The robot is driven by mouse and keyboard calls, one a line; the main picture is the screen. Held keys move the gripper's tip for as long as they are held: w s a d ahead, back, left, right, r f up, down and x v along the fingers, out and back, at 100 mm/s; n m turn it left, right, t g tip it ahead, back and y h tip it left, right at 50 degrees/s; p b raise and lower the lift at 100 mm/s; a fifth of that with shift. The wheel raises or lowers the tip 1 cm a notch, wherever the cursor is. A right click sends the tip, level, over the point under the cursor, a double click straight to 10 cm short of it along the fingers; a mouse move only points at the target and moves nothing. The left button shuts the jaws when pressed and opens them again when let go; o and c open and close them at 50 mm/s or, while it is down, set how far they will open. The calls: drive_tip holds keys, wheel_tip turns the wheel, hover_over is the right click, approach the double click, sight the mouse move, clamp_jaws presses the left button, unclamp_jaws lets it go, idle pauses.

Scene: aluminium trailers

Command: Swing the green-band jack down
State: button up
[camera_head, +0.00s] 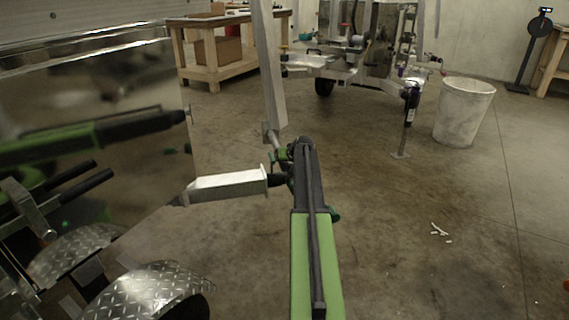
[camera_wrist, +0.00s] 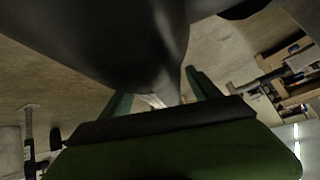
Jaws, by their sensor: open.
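My gripper (camera_wrist: 157,88) shows two green fingers, spread apart, in the wrist view. A large dark, tapering shape comes down between and in front of them, and a small bright metal piece shows in the gap. In the head view my gripper (camera_head: 281,166) is at the far end of my green and dark arm, mostly hidden behind it. A silver metal tube (camera_head: 228,186) lies roughly level just left of it. A long pale post (camera_head: 270,70) slants down to the same spot. I cannot tell which part is the green-band jack; no band is clear. Whether anything touches the fingers is unclear.
A shiny trailer box (camera_head: 95,120) with tread-plate fenders (camera_head: 150,290) fills the left. Behind stand a wooden workbench (camera_head: 235,50), another trailer with an upright jack (camera_head: 405,125) and a whitish bin (camera_head: 464,112). The floor at right is open, with small white scraps (camera_head: 440,232).

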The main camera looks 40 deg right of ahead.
clamp_jaws()
idle(0.3)
